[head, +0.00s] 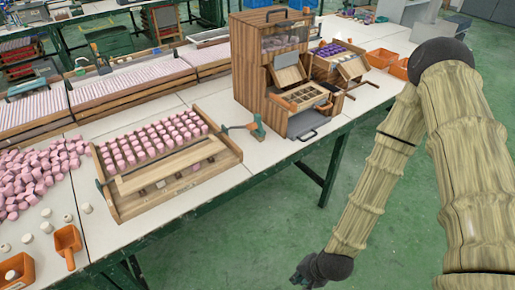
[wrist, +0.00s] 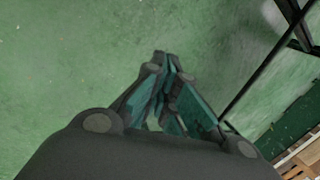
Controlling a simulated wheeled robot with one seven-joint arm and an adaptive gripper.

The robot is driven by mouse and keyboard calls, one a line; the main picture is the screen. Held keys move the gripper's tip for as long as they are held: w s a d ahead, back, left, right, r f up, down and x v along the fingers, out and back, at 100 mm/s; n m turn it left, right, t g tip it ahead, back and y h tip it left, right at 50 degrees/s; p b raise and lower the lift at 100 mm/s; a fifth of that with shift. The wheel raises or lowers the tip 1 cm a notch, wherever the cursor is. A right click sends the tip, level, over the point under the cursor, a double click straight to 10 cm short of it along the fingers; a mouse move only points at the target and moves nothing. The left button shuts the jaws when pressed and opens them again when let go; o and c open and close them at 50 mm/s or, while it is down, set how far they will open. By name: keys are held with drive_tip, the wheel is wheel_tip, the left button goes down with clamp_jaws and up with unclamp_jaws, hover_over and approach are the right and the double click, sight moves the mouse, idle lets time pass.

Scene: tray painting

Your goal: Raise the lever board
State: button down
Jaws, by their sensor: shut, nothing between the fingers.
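A wooden tray (head: 222,164) on the white table holds rows of pink pieces (head: 150,143). A long pale wooden board (head: 168,168) lies across its front part, apparently the lever board; I cannot tell its exact tilt. A dark upright bar (head: 100,170) stands at the tray's left end. An orange and teal handled part (head: 255,128) is at its right end. My gripper (head: 298,281) hangs low over the floor, right of and well below the tray, touching nothing. In the wrist view my gripper (wrist: 165,62) has its fingertips together and empty over the green floor.
A wooden cabinet (head: 262,85) with open drawers stands right of the tray. Loose pink pieces (head: 30,180) and an orange scoop (head: 67,243) lie to the left. The floor around my gripper is clear.

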drive_tip(key=w+a+r+m+t+y+b, duration=0.1)
drive_tip(key=w+a+r+m+b, duration=0.15)
drive_tip(key=w, duration=0.35)
drive_tip(key=w+a+r+m+t+y+b, duration=0.1)
drive_tip(key=w+a+r+m+t+b, duration=0.1)
drive_tip(key=w+m, duration=0.3)
drive_tip(key=w+a+r+m+t+y+b, duration=0.1)
drive_tip(key=w+a+r+m+b, duration=0.15)
drive_tip(key=w, duration=0.45)
drive_tip(key=w+r+m+t+y+b, duration=0.1)
drive_tip(key=w+r+m+t+b, duration=0.1)
drive_tip(key=w+r+m, duration=0.2)
drive_tip(key=w+d+r+m+t+y+b, duration=0.1)
drive_tip(key=w+r+m+t+b, duration=0.2)
drive_tip(key=r, duration=0.9)
drive_tip(key=w+m, duration=0.2)
drive_tip(key=w, duration=0.2)
drive_tip(key=shift+w+m, duration=0.3)
drive_tip(key=shift+w, duration=0.1)
drive_tip(key=shift+f, duration=0.1)
drive_tip(key=w+a, duration=0.6)
drive_tip(key=w, duration=0.3)
drive_tip(key=shift+w+a+p, duration=0.2)
drive_tip(key=shift+a+p, duration=0.2)
drive_tip(key=shift+p, duration=0.05)
